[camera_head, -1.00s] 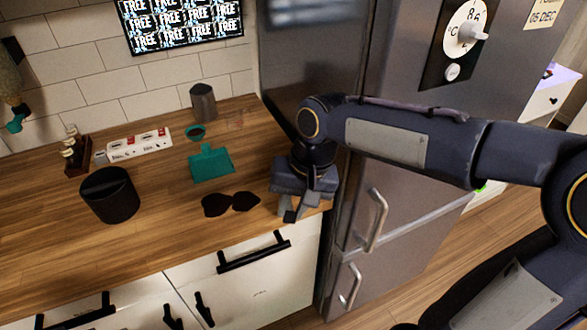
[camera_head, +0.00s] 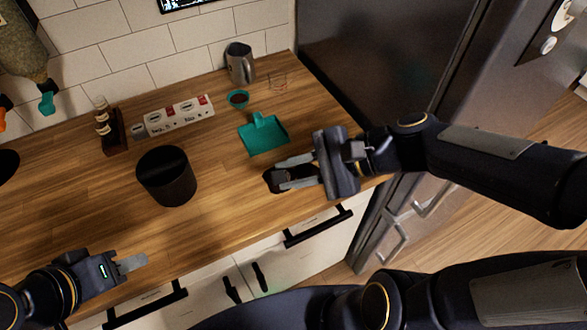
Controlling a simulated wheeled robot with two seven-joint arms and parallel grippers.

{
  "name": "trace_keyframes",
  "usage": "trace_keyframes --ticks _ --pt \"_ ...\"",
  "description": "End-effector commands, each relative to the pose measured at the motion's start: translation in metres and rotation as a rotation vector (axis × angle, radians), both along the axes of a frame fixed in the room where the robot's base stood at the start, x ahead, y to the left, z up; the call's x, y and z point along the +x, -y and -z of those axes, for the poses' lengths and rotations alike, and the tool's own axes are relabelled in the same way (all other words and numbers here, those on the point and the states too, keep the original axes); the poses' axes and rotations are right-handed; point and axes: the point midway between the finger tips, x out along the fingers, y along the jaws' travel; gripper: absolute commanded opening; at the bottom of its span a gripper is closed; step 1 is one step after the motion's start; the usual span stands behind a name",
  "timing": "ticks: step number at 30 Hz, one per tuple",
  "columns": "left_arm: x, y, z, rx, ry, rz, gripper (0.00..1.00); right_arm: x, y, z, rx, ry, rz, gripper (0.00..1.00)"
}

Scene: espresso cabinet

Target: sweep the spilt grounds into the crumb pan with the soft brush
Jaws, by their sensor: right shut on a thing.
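The teal crumb pan (camera_head: 265,136) lies on the wooden counter, its short handle pointing to the back. Flat dark grounds (camera_head: 268,181) lie on the counter in front of the pan, mostly hidden by my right gripper. My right gripper (camera_head: 277,174) reaches in from the right, low over them, its two fingers either side of a small dark thing (camera_head: 283,176). I take this to be the soft brush; its shape is mostly hidden. My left gripper (camera_head: 140,262) is at the lower left, near the counter's front edge, away from the pan; its fingers overlap in view.
A black bin (camera_head: 166,178) stands left of the pan. A fridge (camera_head: 390,70) borders the right. Bare counter lies between bin and pan.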

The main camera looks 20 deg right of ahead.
Motion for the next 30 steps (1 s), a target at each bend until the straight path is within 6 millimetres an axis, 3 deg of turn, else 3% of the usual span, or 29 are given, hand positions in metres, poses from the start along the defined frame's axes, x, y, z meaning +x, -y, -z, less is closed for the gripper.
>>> trace_keyframes --ticks 22,30 --pt "0.000 0.000 0.046 0.000 0.000 0.000 0.36 0.000 0.000 0.049 -0.001 0.000 -0.002 0.00" --pt "0.000 0.000 0.046 0.000 0.000 0.000 0.36 0.016 0.000 0.046 -0.001 0.000 -0.002 0.00"
